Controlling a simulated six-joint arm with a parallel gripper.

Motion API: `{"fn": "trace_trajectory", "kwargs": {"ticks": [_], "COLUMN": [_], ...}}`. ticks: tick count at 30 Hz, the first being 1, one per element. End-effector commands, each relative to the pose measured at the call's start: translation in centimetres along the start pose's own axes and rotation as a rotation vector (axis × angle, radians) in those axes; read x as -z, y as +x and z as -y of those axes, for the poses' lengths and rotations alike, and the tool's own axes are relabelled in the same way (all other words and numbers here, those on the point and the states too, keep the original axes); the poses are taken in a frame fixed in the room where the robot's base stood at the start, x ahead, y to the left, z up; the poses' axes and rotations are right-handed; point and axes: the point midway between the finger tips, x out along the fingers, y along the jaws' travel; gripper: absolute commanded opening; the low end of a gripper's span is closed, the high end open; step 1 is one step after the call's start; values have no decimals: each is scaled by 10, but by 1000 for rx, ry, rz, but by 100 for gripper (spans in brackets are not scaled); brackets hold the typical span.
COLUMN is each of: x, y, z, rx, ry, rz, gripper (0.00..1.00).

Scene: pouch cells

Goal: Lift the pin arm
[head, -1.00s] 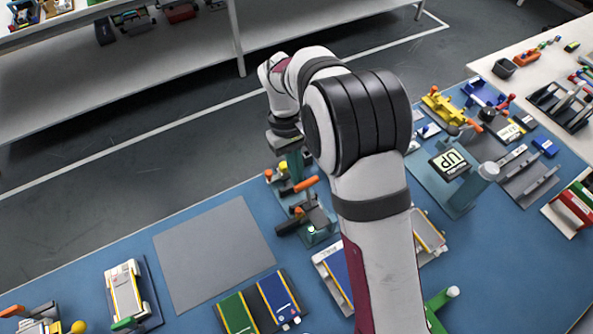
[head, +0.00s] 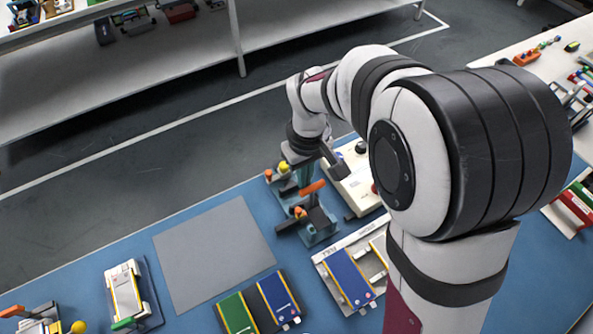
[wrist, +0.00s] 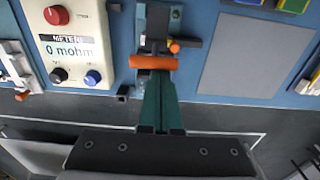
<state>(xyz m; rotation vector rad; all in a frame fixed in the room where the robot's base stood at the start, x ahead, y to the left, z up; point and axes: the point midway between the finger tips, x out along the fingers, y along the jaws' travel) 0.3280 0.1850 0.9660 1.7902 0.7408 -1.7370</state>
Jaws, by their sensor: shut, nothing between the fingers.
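The pin arm's orange crossbar handle (head: 312,188) shows in the head view above a test fixture with dark blocks on a teal base (head: 318,236). In the wrist view the orange handle (wrist: 153,62) lies level across the fixture, just beyond my fingertips. My gripper (wrist: 160,82) is shut and empty, its teal fingers together. In the head view my gripper (head: 306,180) points down behind the handle. I cannot tell whether the fingertips touch the handle. The dark arm under the handle is partly hidden.
A white meter (wrist: 75,45) reading 0 mohm stands beside the fixture. A grey mat (head: 213,250) lies empty to the left.

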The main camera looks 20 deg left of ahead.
Motion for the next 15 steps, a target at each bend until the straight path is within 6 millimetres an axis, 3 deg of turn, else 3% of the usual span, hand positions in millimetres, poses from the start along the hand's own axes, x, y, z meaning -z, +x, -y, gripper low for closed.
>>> {"fn": "trace_trajectory", "kwargs": {"ticks": [15], "x": [-60], "y": [-19], "z": [0], "rx": [1], "ry": [1], "rz": [5], "gripper": [0]}}
